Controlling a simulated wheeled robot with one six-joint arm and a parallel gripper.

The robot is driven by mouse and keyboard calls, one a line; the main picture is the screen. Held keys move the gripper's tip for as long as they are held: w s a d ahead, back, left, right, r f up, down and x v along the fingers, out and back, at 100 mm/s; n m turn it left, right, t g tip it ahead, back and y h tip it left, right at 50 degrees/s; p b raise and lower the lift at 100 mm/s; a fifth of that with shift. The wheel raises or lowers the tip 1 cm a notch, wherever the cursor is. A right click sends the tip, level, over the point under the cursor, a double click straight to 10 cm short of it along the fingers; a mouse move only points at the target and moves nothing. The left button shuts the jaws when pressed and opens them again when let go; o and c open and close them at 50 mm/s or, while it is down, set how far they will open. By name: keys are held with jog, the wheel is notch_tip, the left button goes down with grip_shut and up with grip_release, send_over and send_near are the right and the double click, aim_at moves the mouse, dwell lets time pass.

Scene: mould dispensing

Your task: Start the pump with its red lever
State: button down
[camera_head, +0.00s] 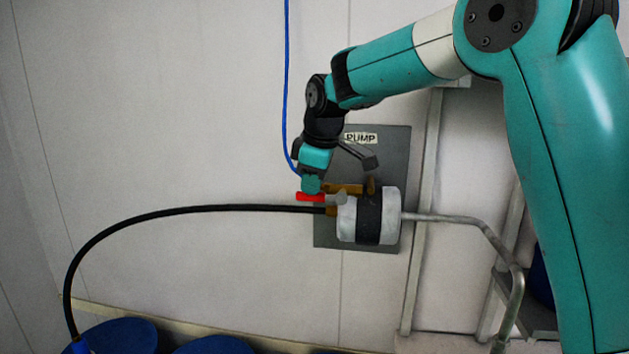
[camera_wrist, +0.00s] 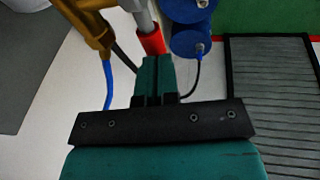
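The pump (camera_head: 345,222) is a white cylinder with a dark band, mounted on a grey wall plate. Its red lever (camera_head: 309,197) points left from the pump's upper left side, near a brass fitting (camera_head: 345,189). My gripper (camera_head: 311,188) comes down from above, with its tips right at the lever. In the wrist view the teal fingers (camera_wrist: 157,62) lie together with only a thin dark line between them. The red lever (camera_wrist: 152,43) shows just beyond the fingertips, not clearly between them. I cannot tell whether they touch it.
A black hose (camera_head: 180,211) arcs left from the pump and down to blue drums (camera_head: 118,338). A grey pipe (camera_head: 455,218) leaves the pump to the right. A blue line (camera_head: 286,80) hangs down the wall. The wall to the left is bare.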

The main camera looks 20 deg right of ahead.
jog(key=w+a+p+v, duration=0.1)
jog(key=a+v, duration=0.1)
jog(key=v, duration=1.1)
jog(key=shift+w+a+r, duration=0.2)
jog(key=shift+w+r, duration=0.05)
jog(key=shift+r, duration=0.45)
